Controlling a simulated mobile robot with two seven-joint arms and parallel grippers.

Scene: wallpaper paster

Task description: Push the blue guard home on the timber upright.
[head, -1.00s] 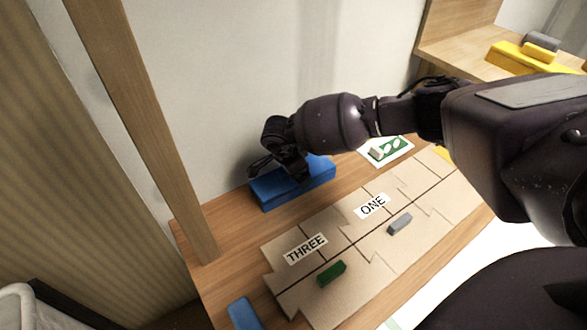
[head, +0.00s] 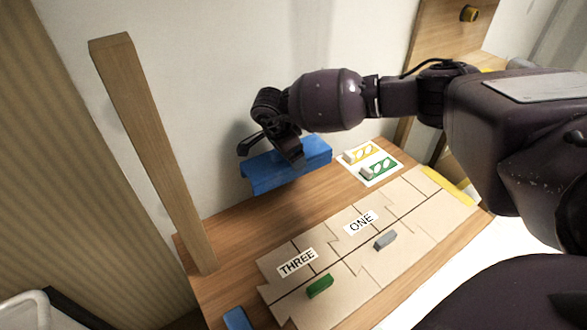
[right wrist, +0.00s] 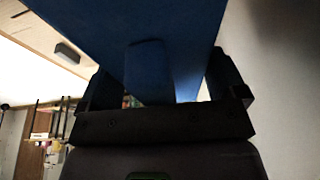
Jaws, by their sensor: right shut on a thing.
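The blue guard (head: 300,163) is a long channel-like piece. My right gripper (head: 271,152) is shut on it and holds it near the wall, apparently just above the bench. In the right wrist view the guard (right wrist: 125,30) fills the upper middle, between the two fingers of the gripper (right wrist: 165,92). The timber upright (head: 155,145) is a bare square post at the bench's left end, and its top end shows. The guard is to the right of the upright and apart from it. My left gripper is not in view.
Interlocking beige panels (head: 340,240) lie on the bench (head: 222,232), with labels THREE and ONE, a green block (head: 320,286) and a grey block (head: 386,240). A patterned card (head: 370,165) lies behind. Another blue piece (head: 236,319) lies at the front left edge.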

